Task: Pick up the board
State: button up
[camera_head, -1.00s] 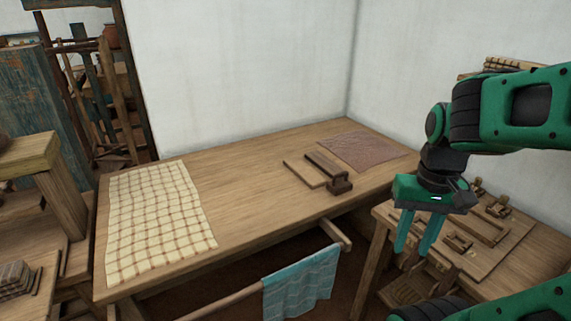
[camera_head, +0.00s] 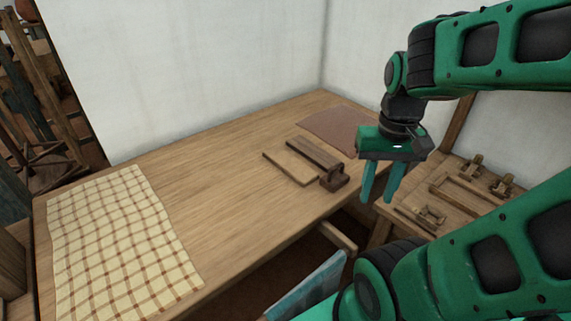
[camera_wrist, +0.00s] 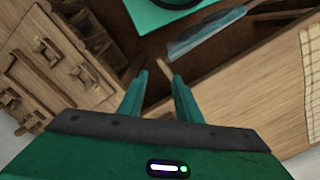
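A flat light-brown board (camera_head: 290,168) lies on the big wooden table (camera_head: 225,215), close beside a darker wooden bar (camera_head: 314,152) with a block at its near end. I cannot tell whether the two touch. My gripper (camera_head: 378,198) points down to the right of the board, near the table's right front edge, apart from it. Its two green fingers are spread with nothing between them, as the wrist view (camera_wrist: 160,78) also shows. I cannot make out the board in the wrist view.
A checked cloth (camera_head: 110,240) covers the table's left end, and a reddish-brown cloth (camera_head: 334,131) lies at the back right. A lower side table (camera_head: 462,215) with wooden parts stands right. A blue cloth (camera_head: 310,287) hangs in front. White walls stand behind.

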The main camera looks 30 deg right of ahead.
jog(key=o, duration=0.5)
jog(key=shift+s+d+r, duration=0.1)
jog(key=shift+s, duration=0.15)
jog(key=o, duration=0.5)
jog(key=shift+r, duration=0.2)
jog(key=shift+o, duration=1.2)
jog(key=w+d+f+n+t, duration=0.1)
jog(key=w+n, duration=0.3)
jog(key=w, duration=0.9)
jog(key=shift+w+d+t+h, duration=0.2)
jog(key=shift+d+t+h, duration=0.15)
jog(key=shift+t, duration=0.15)
jog(key=n+t+y, duration=0.1)
jog(key=n+t, duration=0.2)
jog(key=n, duration=0.2)
send_near(290, 163)
jog(key=shift+w+d+f, duration=0.2)
jog(key=shift+w+f, duration=0.6)
jog(key=shift+f, duration=0.05)
jog(key=shift+s+x, duration=0.15)
jog(key=shift+x, duration=1.35)
jog(key=shift+s+x, duration=0.15)
jog(key=shift+x, duration=1.4)
